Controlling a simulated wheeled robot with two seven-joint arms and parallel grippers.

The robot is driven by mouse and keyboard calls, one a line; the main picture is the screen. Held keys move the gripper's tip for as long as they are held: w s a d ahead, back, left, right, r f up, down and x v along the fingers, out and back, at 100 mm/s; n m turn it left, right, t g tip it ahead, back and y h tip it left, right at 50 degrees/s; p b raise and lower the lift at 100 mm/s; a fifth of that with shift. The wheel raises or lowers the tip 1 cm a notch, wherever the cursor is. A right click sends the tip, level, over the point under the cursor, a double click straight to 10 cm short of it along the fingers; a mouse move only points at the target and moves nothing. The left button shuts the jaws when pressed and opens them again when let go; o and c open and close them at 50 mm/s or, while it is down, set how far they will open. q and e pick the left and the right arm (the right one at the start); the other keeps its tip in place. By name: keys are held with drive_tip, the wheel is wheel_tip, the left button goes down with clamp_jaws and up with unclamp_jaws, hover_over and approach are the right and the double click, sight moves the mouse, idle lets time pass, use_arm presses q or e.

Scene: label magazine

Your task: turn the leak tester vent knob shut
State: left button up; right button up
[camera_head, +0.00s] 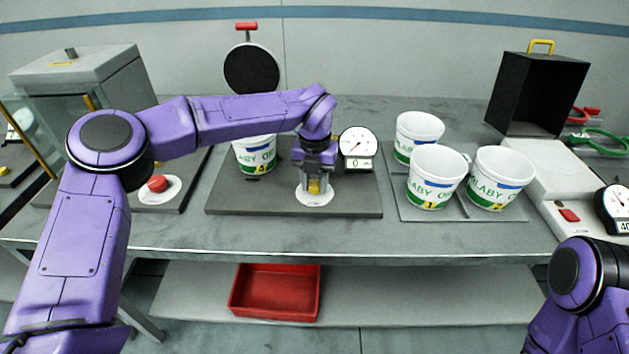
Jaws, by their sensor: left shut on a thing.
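The vent knob (314,187) is a small yellow knob on a white round dial plate (314,197) at the front of the leak tester's dark base (230,202). My left gripper (314,178) points straight down over the plate and is shut on the knob. The fingers hide part of the knob, so its exact angle cannot be told. A white gauge (358,143) stands just right of the gripper, with a small display reading 0 below it. A labelled white tub (254,156) stands on the base to the left, under a raised black disc (251,69) with a red handle. My right gripper is out of view.
Several white tubs (436,177) stand on a grey tray right of the tester. A black open box (538,93) is at the back right. A red button (157,184) sits on another station at left. A red bin (275,292) is on the lower shelf.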

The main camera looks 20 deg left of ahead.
sight(315, 183)
use_arm(q)
drive_tip(key=o, duration=1)
drive_tip(key=shift+s+f, duration=0.1)
drive_tip(key=shift+f, duration=0.1)
drive_tip(key=shift+o, duration=0.2)
drive_tip(key=shift+r, duration=0.1)
wheel_tip(315, 183, up, 10)
drive_tip(key=b, duration=0.1)
drive_tip(key=shift+r, duration=0.2)
